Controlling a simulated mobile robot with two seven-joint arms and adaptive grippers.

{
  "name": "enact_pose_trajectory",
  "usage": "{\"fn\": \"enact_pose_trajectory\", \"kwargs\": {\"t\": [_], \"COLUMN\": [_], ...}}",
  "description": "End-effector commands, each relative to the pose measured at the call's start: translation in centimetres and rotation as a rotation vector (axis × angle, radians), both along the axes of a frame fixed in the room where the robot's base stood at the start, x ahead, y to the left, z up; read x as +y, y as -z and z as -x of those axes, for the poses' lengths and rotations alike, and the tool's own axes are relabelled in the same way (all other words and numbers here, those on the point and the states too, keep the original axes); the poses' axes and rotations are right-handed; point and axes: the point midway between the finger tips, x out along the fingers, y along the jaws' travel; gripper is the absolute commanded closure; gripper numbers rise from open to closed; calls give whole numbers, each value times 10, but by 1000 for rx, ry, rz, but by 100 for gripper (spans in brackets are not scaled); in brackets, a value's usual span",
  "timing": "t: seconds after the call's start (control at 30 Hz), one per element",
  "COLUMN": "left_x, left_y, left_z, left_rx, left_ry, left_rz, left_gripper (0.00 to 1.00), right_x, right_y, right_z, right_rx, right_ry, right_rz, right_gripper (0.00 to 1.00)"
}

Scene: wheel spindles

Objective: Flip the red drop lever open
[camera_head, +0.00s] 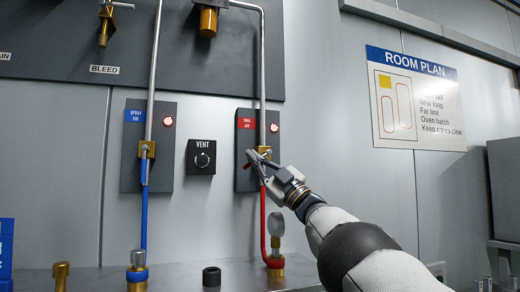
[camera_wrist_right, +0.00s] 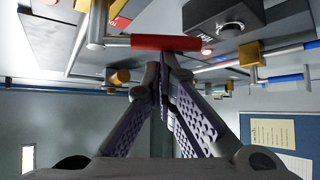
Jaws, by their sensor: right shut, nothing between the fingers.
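The red drop lever (camera_wrist_right: 165,42) shows in the right wrist view as a red-sleeved bar lying across the picture, just beyond my right fingertips. In the head view, my right gripper (camera_head: 256,162) is at the brass valve (camera_head: 264,151) on the dark panel with the red label, and mostly hides the lever. My right gripper (camera_wrist_right: 163,66) is shut and empty, its tips close to the lever; I cannot tell whether they touch. My left gripper is in neither view.
A red hose (camera_head: 263,222) runs down below the valve. The black VENT box (camera_head: 201,157) and the SPRAY AIR panel (camera_head: 132,165) are to the left. A grey bench (camera_head: 180,276) with brass fittings is below. The wall to the right is clear up to the room plan sign (camera_head: 414,98).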

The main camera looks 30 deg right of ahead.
Motion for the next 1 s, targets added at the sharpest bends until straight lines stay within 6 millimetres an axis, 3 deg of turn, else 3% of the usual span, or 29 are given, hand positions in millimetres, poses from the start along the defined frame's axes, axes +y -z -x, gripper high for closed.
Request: {"fn": "enact_pose_trajectory", "kwargs": {"t": [0.2,1.0], "left_x": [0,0], "left_y": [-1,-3], "left_z": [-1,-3], "left_rx": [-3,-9], "left_ry": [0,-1], "left_rz": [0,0], "left_gripper": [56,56], "right_x": [-7,-33], "right_y": [9,30], "right_z": [-7,-2], "right_rx": [43,44], "right_ry": [3,1], "right_rz": [177,167], "right_gripper": [100,100]}}
